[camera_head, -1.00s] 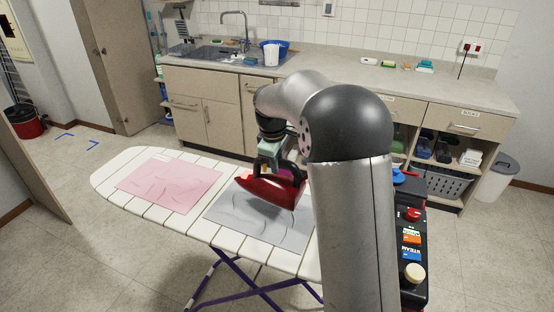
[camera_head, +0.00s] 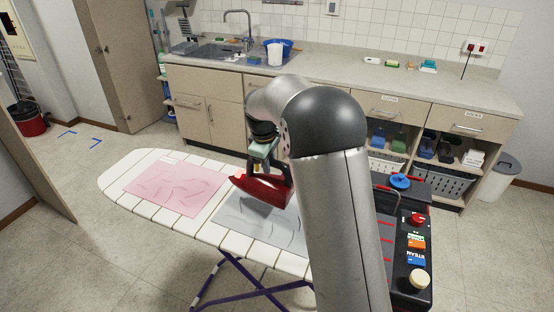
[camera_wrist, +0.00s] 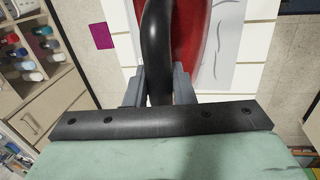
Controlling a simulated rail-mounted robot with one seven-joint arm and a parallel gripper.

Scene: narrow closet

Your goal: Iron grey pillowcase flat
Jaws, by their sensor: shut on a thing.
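My gripper (camera_head: 270,160) is shut on the dark handle of a red iron (camera_head: 262,190). In the wrist view the fingers (camera_wrist: 158,88) clasp the black handle (camera_wrist: 157,40), with the red body (camera_wrist: 195,40) beyond it. The grey pillowcase (camera_head: 240,222) lies on the white slatted ironing board (camera_head: 130,170) and shows several dark crease lines. The iron is over its back left part; whether it touches the cloth is unclear. My arm hides the pillowcase's right side. A pink cloth (camera_head: 175,187), also creased, lies on the board to the left.
A black and red steam station (camera_head: 412,245) stands right of my arm. A counter with a sink (camera_head: 215,52) and cabinets runs along the back wall. A white bin (camera_head: 500,178) stands far right. Floor is clear left of the board.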

